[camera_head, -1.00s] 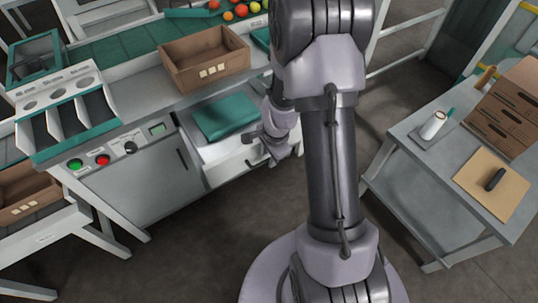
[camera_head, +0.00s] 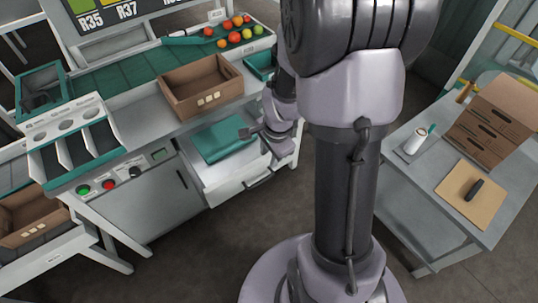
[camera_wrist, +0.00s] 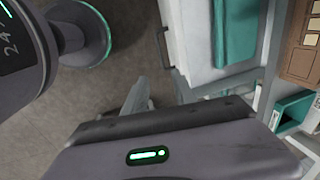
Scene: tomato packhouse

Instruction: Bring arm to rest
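My arm rises in the middle of the head view, with its upper link close to the camera and its forearm folded behind it. My gripper (camera_head: 262,143) hangs to the left of the arm, in front of the open drawer (camera_head: 236,182) with a teal folded item (camera_head: 222,141) in it. No object shows in the gripper.
A packing bench with a brown crate (camera_head: 202,86), tomatoes (camera_head: 236,28) and a control panel (camera_head: 123,177) stands at left. Floor between is clear.

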